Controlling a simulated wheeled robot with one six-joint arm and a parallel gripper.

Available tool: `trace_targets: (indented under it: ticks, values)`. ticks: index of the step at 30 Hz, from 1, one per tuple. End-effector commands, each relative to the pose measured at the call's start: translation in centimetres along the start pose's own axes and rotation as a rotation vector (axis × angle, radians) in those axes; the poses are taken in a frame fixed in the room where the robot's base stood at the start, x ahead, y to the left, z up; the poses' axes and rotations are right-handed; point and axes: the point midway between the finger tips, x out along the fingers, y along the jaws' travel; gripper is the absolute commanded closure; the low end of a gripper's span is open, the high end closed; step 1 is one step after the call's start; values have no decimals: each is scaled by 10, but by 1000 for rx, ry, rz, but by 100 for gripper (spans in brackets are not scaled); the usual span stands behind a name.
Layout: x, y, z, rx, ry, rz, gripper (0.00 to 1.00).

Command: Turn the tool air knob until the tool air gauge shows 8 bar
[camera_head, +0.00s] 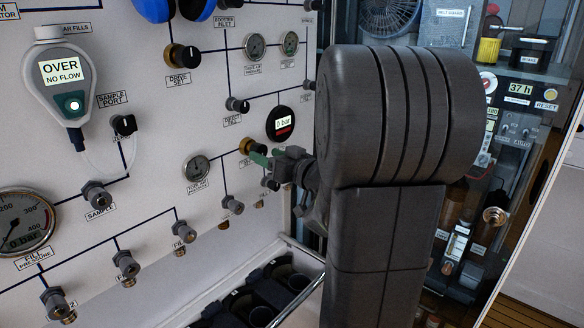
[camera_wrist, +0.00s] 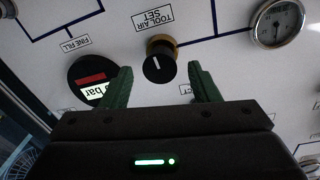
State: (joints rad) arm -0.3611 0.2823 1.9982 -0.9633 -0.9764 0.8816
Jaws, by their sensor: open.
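The tool air knob (camera_wrist: 158,66), labelled TOOL AIR SET, is black with a white mark and a brass collar. In the wrist view it is upside down, just beyond and between my fingertips, with gaps on both sides. My gripper (camera_wrist: 160,74) is open, its green fingers pointing at the panel. In the head view my gripper (camera_head: 263,158) partly covers the knob, whose brass collar (camera_head: 246,145) shows. A round dial gauge (camera_head: 197,168) is left of the knob; it also shows in the wrist view (camera_wrist: 278,23). Its label and reading are too small to be sure of.
A black digital gauge (camera_head: 282,123) reading 0 bar sits close above the knob, near one finger. Several small valves stick out below. A grey hand-held meter (camera_head: 62,82) hangs at left. A rack of black holders (camera_head: 262,300) stands below the panel.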

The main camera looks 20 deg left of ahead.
Motion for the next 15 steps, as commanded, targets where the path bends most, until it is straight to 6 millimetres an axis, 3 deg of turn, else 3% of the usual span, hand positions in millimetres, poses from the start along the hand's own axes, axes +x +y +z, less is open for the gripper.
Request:
trace_targets:
  ticks: [6, 15]
  values:
    - [-46, 1, 0, 0, 1, 5, 45]
    - [-88, 1, 0, -1, 1, 3, 45]
